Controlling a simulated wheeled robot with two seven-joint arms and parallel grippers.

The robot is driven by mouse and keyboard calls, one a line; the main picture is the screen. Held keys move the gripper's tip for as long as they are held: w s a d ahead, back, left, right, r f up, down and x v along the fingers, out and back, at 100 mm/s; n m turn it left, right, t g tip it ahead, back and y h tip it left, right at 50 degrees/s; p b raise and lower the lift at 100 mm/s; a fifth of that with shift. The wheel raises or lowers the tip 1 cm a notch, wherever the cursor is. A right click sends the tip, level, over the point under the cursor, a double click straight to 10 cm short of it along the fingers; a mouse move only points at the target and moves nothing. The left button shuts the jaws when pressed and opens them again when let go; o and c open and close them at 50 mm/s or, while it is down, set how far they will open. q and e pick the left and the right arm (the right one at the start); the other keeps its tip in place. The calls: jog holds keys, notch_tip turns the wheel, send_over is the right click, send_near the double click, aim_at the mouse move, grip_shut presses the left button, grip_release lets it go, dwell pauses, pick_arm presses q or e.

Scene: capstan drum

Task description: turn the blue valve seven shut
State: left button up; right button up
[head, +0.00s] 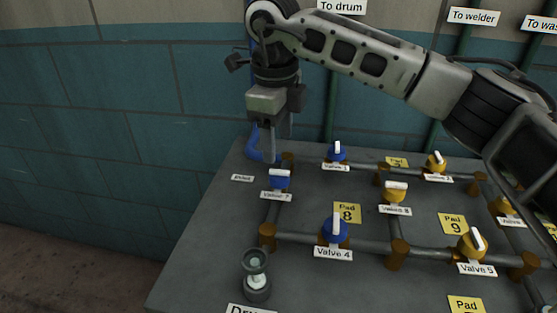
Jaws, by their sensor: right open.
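The blue valve 7 (280,182) sits on the pipe at the left of the grey panel, above its label "Valve 7" (277,196). Its white-topped handle lies roughly left to right in the picture, across the pipe run. My right gripper (270,155) points down just above and slightly left of the valve in the picture. Its jaws are open and hold nothing. I cannot tell whether a fingertip touches the valve. My left gripper is not in view.
Other blue valves, valve 4 (335,231) and one at the back (337,153), stand nearby. Yellow valves, such as valve 8 (394,192) and valve 5 (471,245), are to the right. A small dark capstan-like fitting (257,275) stands at the front left. A blue pipe (261,145) rises behind my gripper.

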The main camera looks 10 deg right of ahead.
notch_tip(320, 180, up, 8)
jog(key=shift+s+a, duration=0.2)
jog(key=shift+s, duration=0.1)
jog(key=shift+r, duration=0.1)
